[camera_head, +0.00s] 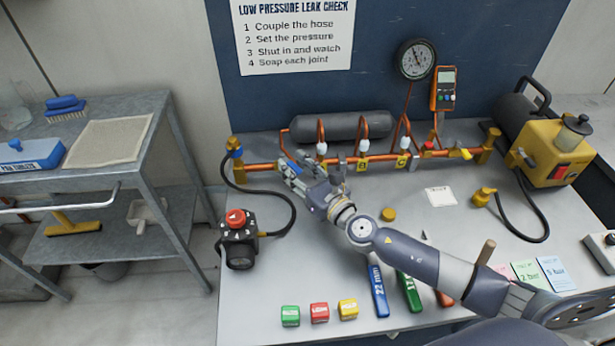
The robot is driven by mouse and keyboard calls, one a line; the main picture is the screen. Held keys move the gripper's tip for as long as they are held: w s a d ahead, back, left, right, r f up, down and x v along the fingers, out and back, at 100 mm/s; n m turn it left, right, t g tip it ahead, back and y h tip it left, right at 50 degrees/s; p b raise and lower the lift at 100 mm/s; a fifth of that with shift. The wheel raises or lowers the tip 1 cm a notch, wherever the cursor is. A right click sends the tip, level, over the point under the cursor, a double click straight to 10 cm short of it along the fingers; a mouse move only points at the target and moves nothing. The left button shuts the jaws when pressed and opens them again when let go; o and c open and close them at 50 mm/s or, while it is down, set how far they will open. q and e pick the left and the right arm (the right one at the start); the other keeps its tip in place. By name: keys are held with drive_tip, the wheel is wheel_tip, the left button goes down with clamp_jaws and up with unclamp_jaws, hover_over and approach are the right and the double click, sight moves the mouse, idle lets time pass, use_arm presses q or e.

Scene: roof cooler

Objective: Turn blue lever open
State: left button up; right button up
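A copper pipe (262,167) runs across the bench below a grey cylinder (345,126). A small blue part (293,168), which looks like the blue lever, shows at the pipe's left part, right at my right gripper (311,170). The gripper covers most of it, so its angle and any contact are unclear. My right arm reaches in from the lower right. Its fingers are small and overlap the pipe fittings, so I cannot tell whether they are open or shut. A red lever (427,146) and a yellow lever (465,153) sit farther right. My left gripper is out of view.
A black hose (294,207) loops left to a black device with a red knob (236,219). A round gauge (415,59) and orange meter (444,89) stand behind. A yellow pump (550,150) is at right. Coloured blocks (319,312) and a blue-handled tool (378,291) lie in front.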

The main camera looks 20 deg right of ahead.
drive_tip(key=v, duration=1.1)
drive_tip(key=shift+s+r, duration=0.1)
drive_tip(key=shift+s, duration=0.1)
